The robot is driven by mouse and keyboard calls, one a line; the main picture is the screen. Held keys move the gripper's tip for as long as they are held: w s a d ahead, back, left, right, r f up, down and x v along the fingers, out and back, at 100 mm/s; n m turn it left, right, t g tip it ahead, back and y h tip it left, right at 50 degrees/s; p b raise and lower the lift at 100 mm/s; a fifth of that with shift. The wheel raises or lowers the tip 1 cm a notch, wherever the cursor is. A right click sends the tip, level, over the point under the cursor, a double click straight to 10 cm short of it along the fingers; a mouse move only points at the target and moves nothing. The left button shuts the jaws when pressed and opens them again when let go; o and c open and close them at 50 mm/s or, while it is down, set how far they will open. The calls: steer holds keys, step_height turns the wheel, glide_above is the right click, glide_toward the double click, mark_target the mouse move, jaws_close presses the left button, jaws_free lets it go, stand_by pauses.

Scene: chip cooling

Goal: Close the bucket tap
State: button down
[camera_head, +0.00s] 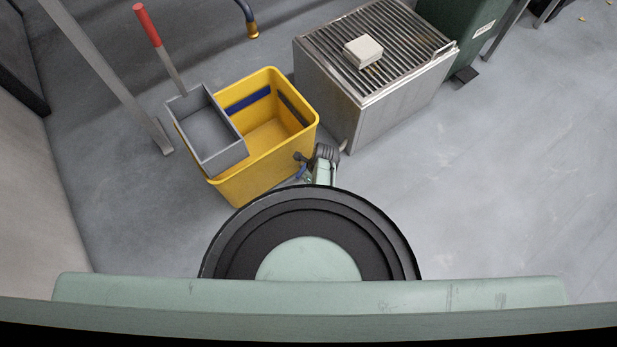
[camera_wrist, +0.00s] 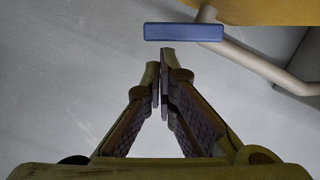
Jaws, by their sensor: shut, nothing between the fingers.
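The yellow bucket (camera_head: 262,182) stands on the floor left of centre in the head view, and its edge shows at the top right of the wrist view (camera_wrist: 270,10). The bucket tap shows in the wrist view as a blue bar handle (camera_wrist: 184,32) beside a pale pipe (camera_wrist: 258,66). A small blue part (camera_head: 301,172), likely this handle, shows at the bucket's right side in the head view. My gripper (camera_wrist: 162,68) is shut and empty. Its fingertips sit just below the handle in the picture, with a narrow gap; contact cannot be told.
A grey wringer tray (camera_head: 207,135) with a red-handled lever (camera_head: 147,25) sits on the bucket's left side. A metal grated box (camera_head: 348,105) with a small white block (camera_head: 363,51) stands close on the right. A dark hose (camera_head: 250,25) hangs above. Floor at right is clear.

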steer(key=a+m+p, duration=0.2)
steer(key=shift+a+t, duration=0.3)
steer(key=shift+w+d+m, duration=0.1)
steer(key=shift+d+m, duration=0.05)
steer(key=shift+m, duration=0.15)
